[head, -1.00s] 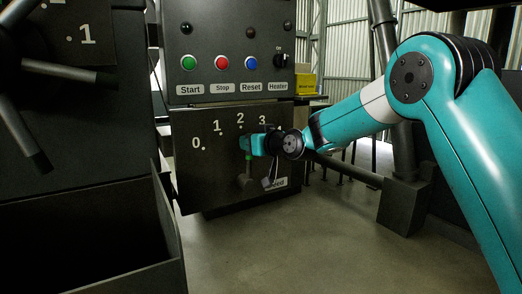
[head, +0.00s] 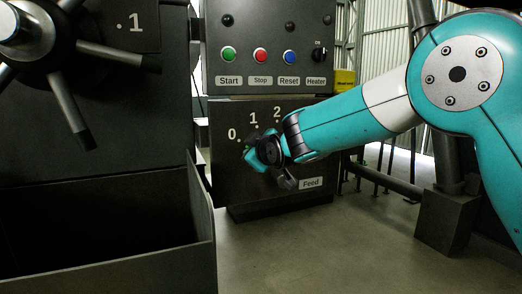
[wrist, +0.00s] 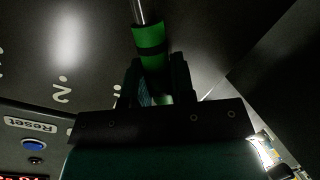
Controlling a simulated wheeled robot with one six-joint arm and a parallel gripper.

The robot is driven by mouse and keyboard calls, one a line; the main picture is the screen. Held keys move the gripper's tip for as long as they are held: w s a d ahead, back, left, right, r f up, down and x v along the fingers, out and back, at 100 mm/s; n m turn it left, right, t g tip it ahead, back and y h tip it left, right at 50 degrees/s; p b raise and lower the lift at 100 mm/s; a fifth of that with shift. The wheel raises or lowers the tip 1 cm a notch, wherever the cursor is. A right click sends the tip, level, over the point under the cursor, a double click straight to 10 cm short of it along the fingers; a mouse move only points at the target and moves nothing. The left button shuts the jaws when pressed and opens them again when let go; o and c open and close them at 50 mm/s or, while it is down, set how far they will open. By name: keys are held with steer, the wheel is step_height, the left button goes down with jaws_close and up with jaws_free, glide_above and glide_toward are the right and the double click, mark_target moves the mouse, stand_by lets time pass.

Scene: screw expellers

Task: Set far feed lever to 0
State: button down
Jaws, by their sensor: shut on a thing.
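The feed panel (head: 225,180) carries the marks 0, 1 and 2 in an arc and a Feed label at lower right. The feed lever's dark lower end (head: 287,181) shows below my wrist. The lever appears tilted up and to the left, roughly between the 0 and 1 marks, but my wrist hides most of it. My gripper (head: 254,159) is at the lever's upper part, low and right of the 0. In the wrist view, the green-banded grip (wrist: 150,42) sits between the jaws (wrist: 155,88), which are shut on it.
A control box (head: 268,30) with Start, Stop, Reset and Heater controls stands above the panel. A dark open bin (head: 202,235) and a spoked handwheel (head: 70,60) are at left. A dark post base (head: 446,220) is at right. The floor between is clear.

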steer(key=shift+a+f, duration=0.25)
steer(key=shift+f, duration=0.05)
steer(key=shift+s, duration=0.1)
steer(key=c, duration=1)
jaws_free()
steer(key=shift+o, duration=0.2)
steer(key=v, duration=1.7)
steer(key=shift+s+b, duration=0.15)
steer(key=shift+b, duration=0.2)
